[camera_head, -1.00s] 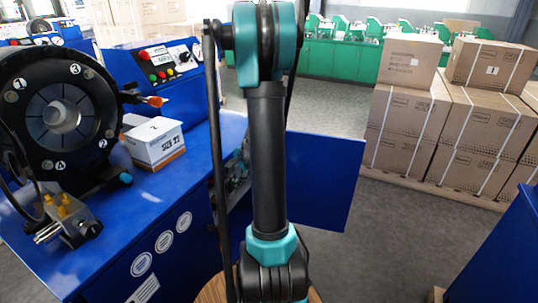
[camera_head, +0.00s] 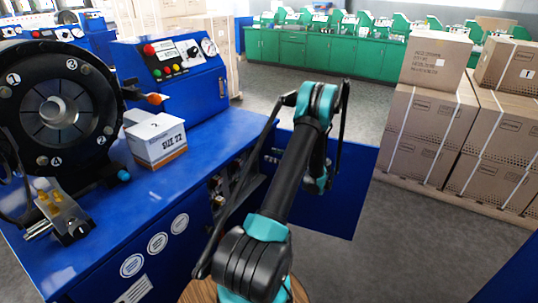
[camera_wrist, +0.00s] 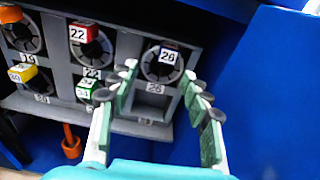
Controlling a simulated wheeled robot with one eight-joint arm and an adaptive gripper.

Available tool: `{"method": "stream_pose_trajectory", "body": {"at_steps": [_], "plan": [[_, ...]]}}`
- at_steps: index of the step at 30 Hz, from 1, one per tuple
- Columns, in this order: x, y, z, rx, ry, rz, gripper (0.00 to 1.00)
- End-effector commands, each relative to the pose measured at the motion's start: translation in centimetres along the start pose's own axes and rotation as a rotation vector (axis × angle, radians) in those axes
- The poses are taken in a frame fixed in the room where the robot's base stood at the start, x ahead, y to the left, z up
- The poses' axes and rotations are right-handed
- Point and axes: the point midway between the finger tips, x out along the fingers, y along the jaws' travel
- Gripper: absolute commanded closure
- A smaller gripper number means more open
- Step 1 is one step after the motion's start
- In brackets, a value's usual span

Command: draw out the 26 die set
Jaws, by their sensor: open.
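In the head view the gripper is hidden behind my arm at the open cabinet (camera_head: 222,190).
A 22 die set (camera_wrist: 95,52) with a red tag sits left of it, and a green-tagged set (camera_wrist: 84,97) lies below that. The slot under the 26 set looks empty. The blue cabinet door (camera_head: 335,200) stands open. A size 22 box (camera_head: 158,147) is on top.

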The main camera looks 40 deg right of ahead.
Motion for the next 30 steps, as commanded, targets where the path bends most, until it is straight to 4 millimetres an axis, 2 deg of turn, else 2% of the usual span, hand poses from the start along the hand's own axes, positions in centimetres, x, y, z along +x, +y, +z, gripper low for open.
{"method": "stream_pose_trajectory", "body": {"at_steps": [1,3,8,30], "plan": [[-1.0,-0.6,-0.3,0.016,-0.024,-0.012,0.52],[-1.8,-1.0,-0.4,0.032,-0.051,-0.021,0.52],[-2.2,-1.3,-0.5,0.047,-0.075,-0.027,0.52],[5.3,-1.5,0.1,0.045,-0.073,-0.026,0.52]]}}
